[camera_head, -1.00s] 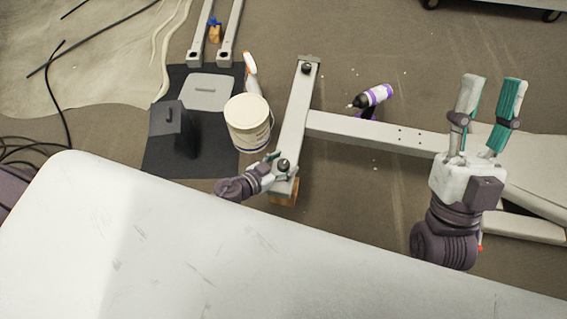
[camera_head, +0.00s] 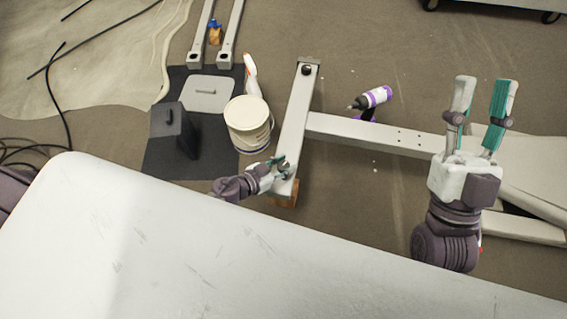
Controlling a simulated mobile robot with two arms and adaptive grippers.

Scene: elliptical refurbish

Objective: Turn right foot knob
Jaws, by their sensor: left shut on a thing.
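A grey metal frame (camera_head: 298,110) lies on the floor, with a long bar running right from its upright foot piece. A dark round knob (camera_head: 307,69) sits at the far end of the foot piece. A second knob at the near end is largely hidden by my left gripper (camera_head: 284,168), which is shut on it. My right gripper (camera_head: 482,100) is open and empty, fingers pointing up, over the right part of the frame.
A white bucket (camera_head: 249,122) stands left of the foot piece, beside a spray bottle (camera_head: 250,75) and a dark mat (camera_head: 222,150). A purple and white power tool (camera_head: 374,97) lies behind the bar. My own white body part covers the bottom.

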